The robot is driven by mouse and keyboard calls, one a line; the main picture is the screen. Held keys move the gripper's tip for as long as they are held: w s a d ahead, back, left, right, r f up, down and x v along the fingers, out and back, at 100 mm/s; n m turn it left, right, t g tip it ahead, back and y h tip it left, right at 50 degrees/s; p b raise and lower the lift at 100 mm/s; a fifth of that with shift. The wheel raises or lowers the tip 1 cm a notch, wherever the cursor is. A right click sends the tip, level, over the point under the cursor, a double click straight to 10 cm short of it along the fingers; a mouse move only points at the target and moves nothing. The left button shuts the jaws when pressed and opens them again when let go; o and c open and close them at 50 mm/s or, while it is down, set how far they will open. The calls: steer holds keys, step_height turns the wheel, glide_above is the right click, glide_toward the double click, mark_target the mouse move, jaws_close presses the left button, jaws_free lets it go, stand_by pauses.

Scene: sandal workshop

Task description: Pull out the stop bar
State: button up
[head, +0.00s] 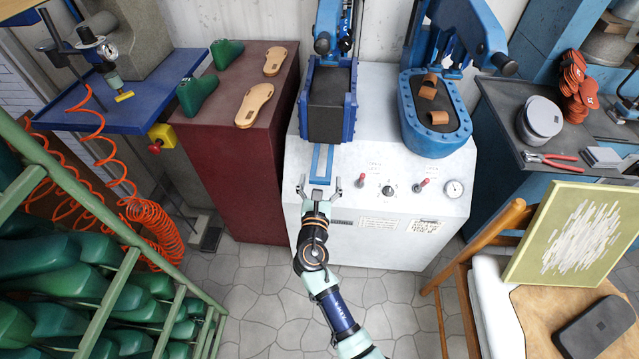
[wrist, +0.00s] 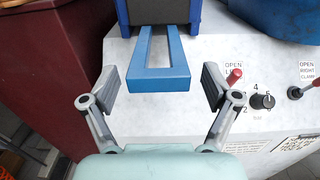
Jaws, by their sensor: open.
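The stop bar looks to be the blue U-shaped bar (head: 321,165) that sticks out from under the left press pad on the white machine. In the wrist view the blue bar (wrist: 159,79) shows its closed end towards me, and its far ends pass out of sight under the dark pad. My gripper (head: 319,184) is at the front of the machine, just short of the bar's near end. In the wrist view my gripper (wrist: 159,82) has its fingers wide apart, one on each side of the bar's end, with clear gaps and nothing held.
The white machine (head: 290,190) carries a red-tipped lever (wrist: 235,76) and a black knob (wrist: 262,101) right of my gripper. A second press with a blue oval tray (head: 467,125) stands at right. A maroon cabinet (head: 235,160) stands close at left.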

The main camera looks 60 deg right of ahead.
steer(key=shift+w+d, duration=0.15)
steer(key=shift+d, duration=0.15)
steer(key=shift+c, duration=0.3)
